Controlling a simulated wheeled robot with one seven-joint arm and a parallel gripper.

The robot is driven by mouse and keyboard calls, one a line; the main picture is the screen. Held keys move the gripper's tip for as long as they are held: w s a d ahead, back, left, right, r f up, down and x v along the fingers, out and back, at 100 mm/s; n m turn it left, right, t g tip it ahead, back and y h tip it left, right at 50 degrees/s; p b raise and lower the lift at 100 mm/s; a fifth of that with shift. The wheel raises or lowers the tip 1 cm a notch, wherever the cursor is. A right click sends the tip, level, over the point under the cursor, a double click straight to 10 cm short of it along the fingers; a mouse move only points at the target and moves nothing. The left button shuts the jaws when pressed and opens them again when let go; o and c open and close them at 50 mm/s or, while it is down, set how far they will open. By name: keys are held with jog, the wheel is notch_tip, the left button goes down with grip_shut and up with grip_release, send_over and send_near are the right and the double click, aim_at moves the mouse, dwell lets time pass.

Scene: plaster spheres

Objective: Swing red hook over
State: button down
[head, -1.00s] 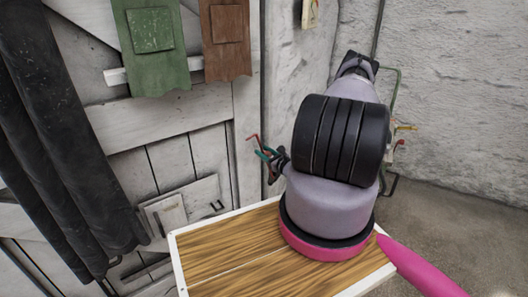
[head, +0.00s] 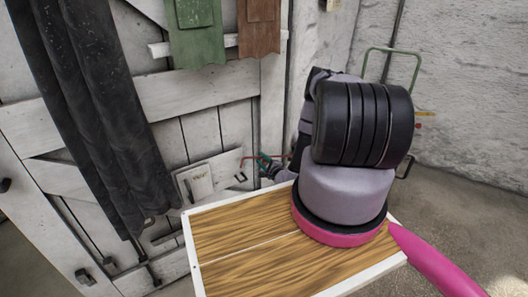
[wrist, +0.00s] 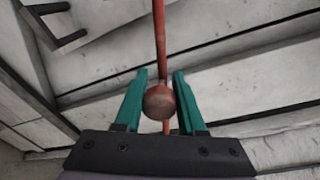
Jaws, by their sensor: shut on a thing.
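The red hook (head: 281,156) is a thin red rod beside the white plank door, at the door's right edge in the head view. In the wrist view the red hook (wrist: 160,40) runs up between my fingers, with a round rusty-red knob near the fingers. My gripper (head: 263,162) has green fingers and is low by the door. In the wrist view my gripper (wrist: 160,76) is shut on the hook, one finger on each side. A black staple (head: 240,177) sits on the door just left of my gripper. The hook's far end is not clear.
A pale block (head: 195,181) with a latch is on the door. Dark cloth (head: 90,110) hangs at left; green (head: 195,30) and brown (head: 258,35) flaps hang above. A green pipe frame (head: 418,62) stands by the plaster wall. My arm hides part of the corner.

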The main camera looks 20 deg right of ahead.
jog(key=f+n, duration=0.1)
jog(key=f, duration=0.1)
jog(key=f+n, duration=0.1)
jog(key=f, duration=0.1)
jog(key=f+n, duration=0.1)
jog(key=f, duration=0.1)
jog(key=shift+a+h, duration=0.3)
jog(key=shift+a, duration=0.1)
jog(key=shift+s+f, duration=0.1)
jog(key=shift+f, duration=0.05)
jog(key=shift+s+f, duration=0.1)
jog(key=c, duration=0.5)
grip_release()
jog(key=s, duration=0.7)
jog(key=s+d+r, duration=0.1)
jog(key=s, duration=0.2)
jog(key=shift+s, duration=0.25)
